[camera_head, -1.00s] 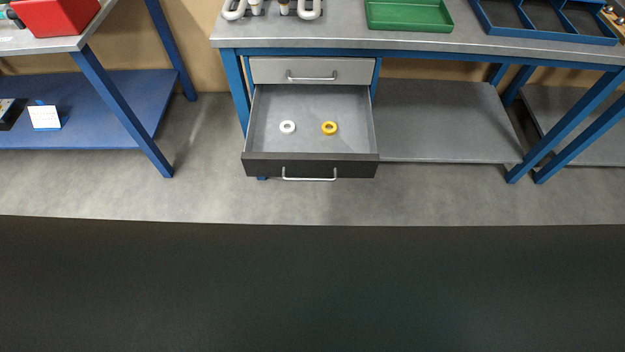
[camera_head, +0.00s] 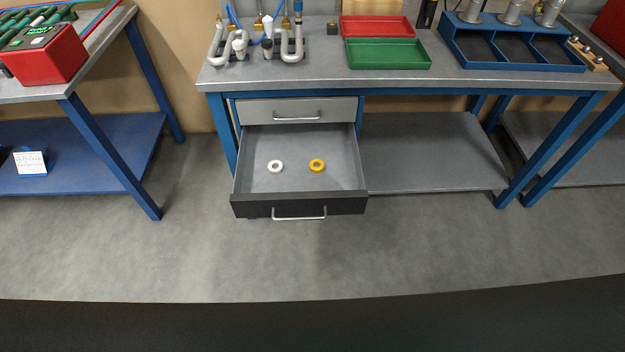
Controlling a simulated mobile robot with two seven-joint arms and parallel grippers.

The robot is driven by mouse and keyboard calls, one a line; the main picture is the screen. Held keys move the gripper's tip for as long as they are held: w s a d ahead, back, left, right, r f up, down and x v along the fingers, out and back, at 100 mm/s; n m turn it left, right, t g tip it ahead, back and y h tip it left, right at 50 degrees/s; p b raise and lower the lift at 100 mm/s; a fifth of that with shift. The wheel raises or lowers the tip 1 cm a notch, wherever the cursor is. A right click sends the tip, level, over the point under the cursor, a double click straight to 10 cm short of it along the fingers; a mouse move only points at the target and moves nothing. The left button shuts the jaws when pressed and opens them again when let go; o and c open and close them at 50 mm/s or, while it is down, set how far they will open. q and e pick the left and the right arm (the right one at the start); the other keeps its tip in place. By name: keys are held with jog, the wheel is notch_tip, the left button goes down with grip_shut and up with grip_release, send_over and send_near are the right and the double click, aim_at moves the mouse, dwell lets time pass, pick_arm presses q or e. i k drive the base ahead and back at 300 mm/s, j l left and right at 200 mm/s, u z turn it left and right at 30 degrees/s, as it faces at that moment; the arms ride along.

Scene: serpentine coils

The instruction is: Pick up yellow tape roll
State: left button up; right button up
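The yellow tape roll (camera_head: 317,165) lies flat in the open lower drawer (camera_head: 343,178) of the workbench. A white tape roll (camera_head: 275,166) lies to its left in the same drawer, apart from it. The drawer is pulled out toward me, with a dark front (camera_head: 298,206) and a metal handle. Neither of my grippers is in view.
The upper drawer (camera_head: 297,110) is shut. The workbench top (camera_head: 320,82) carries serpentine pipe coils (camera_head: 290,42), a red tray (camera_head: 378,26), a green tray (camera_head: 388,54) and a blue divided bin (camera_head: 512,52). Another bench (camera_head: 30,92) stands at left. The floor (camera_head: 400,245) before the drawer is clear.

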aim_at(318, 161)
jog(key=i+j+z, duration=0.65)
jog(key=i+j, duration=0.25)
jog(key=j, duration=0.1)
